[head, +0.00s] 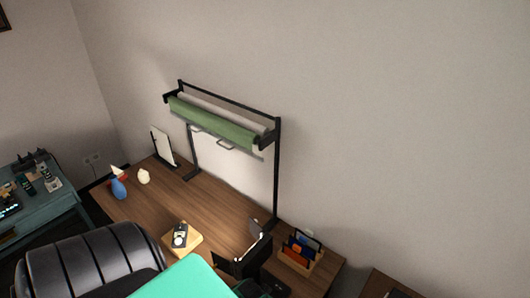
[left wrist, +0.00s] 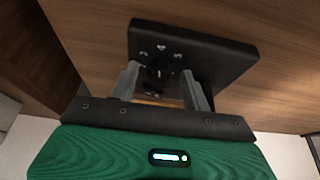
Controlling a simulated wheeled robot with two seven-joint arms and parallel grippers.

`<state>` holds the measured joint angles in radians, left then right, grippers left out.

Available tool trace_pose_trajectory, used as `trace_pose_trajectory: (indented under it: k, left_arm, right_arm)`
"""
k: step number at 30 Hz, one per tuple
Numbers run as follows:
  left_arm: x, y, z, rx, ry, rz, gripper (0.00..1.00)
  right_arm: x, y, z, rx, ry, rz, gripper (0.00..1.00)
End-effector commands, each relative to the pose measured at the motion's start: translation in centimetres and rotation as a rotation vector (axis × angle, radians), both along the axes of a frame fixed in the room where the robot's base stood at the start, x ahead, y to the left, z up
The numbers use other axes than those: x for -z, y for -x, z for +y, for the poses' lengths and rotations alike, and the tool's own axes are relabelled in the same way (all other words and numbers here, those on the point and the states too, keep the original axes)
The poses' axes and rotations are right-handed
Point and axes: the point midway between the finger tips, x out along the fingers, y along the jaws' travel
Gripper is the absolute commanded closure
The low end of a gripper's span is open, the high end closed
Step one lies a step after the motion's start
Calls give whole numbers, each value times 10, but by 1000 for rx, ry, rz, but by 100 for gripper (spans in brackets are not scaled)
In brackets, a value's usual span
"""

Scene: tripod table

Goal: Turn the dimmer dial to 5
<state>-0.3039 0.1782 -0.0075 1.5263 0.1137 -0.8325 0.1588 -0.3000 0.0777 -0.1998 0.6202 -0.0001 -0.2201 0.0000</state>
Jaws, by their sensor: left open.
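The dimmer is a black plate (left wrist: 215,55) with pale markings around a round dark dial (left wrist: 160,70), seen in the left wrist view. My left gripper (left wrist: 160,88) is open, with one grey finger on each side of the dial. I cannot tell whether the fingers touch it. In the head view dark shapes stand at the table's front beside my teal arm, and the dial cannot be made out there. My right gripper is not in view.
The brown wooden table (head: 225,205) carries a black stand with a green roll (head: 210,122), a blue vase (head: 118,188), a small cream object (head: 144,176), a handheld device (head: 180,235) on a wooden block, and a wooden organizer (head: 297,256) at the right. The table's middle is clear.

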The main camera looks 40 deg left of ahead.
Motion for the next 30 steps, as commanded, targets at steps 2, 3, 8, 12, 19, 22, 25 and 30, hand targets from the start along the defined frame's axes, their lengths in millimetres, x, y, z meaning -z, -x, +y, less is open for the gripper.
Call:
trace_pose_trajectory:
  k: [2, 3, 8, 12, 19, 22, 25, 30]
  left_arm:
    - [-1, 1, 0, 0, 0, 0, 52]
    - [-2, 1, 0, 0, 0, 0, 52]
    - [-15, 7, -1, 0, 0, -1, 52]
    - [-34, 15, -2, 1, -1, -2, 52]
    - [-69, 29, -4, 1, -1, -2, 52]
    - [-85, 35, -4, 0, 0, -2, 52]
    - [-99, 42, -5, 1, -1, -1, 52]
    - [-117, 49, -6, 1, 0, 0, 52]
  right_arm:
    - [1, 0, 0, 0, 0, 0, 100]
    - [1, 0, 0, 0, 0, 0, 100]
    - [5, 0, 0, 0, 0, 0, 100]
    - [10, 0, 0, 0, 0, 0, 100]
    - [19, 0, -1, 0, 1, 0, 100]
    - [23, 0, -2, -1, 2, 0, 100]
    - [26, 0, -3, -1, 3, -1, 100]
    - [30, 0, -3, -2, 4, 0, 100]
